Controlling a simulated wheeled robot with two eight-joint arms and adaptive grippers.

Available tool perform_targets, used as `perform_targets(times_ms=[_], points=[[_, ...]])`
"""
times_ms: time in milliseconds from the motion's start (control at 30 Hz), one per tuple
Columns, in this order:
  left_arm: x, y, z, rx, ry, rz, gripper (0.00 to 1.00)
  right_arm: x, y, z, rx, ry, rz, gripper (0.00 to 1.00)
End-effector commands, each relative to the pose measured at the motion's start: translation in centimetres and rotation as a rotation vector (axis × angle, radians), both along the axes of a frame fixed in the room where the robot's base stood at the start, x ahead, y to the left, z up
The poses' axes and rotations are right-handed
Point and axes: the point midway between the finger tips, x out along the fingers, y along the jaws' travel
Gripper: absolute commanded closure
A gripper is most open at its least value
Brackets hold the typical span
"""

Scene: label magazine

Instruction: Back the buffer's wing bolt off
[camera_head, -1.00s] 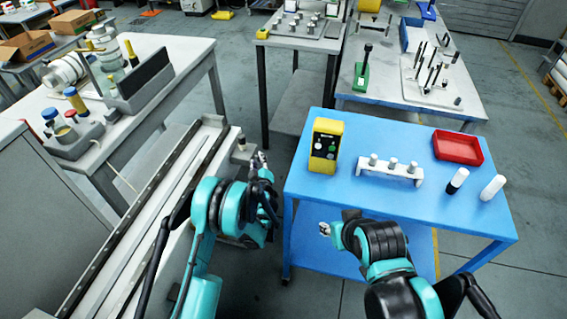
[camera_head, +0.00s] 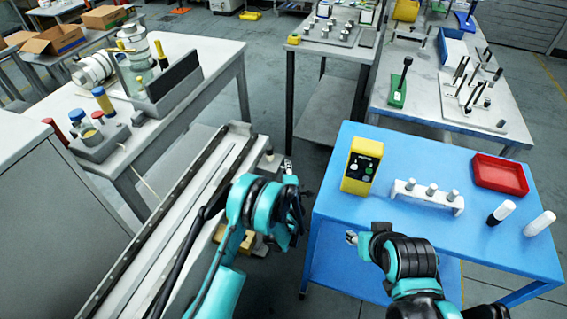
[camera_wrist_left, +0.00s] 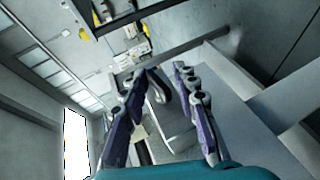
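I cannot make out a wing bolt, nor tell for sure which thing is the buffer. A grey holder with a long black bar (camera_head: 172,80) and a clear upright panel stands on the left table. My left gripper (camera_head: 287,170) hangs over the gap between the long pale rail unit and the blue table, apart from both. In the left wrist view its two fingers (camera_wrist_left: 160,76) are spread. A dark curved shape shows between them; I cannot tell what it is.
The rail unit (camera_head: 190,185) runs along the left table (camera_head: 205,60). The blue table (camera_head: 400,155) holds a yellow box (camera_head: 362,166), a white stand with several pegs (camera_head: 427,196), a red tray (camera_head: 500,174) and two cylinders. Floor shows between the tables.

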Motion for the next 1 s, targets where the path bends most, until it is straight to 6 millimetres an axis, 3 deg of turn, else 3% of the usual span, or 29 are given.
perform_targets(times_ms=[333, 467, 1000], points=[[-0.15, -0.29, -0.12, 0.001, -0.001, 0.0, 0.71, -0.02, 0.0, -0.02, 0.0, 0.0, 0.0, 0.6], [-0.16, -0.29, -0.12, 0.001, -0.001, 0.0, 1.0, -0.02, 0.0, -0.01, 0.0, 0.0, 0.0, 0.6], [-0.2, -0.27, -0.14, 0.002, 0.005, 0.0, 1.0, -0.01, 0.0, 0.02, 0.0, 0.0, 0.0, 0.6]])
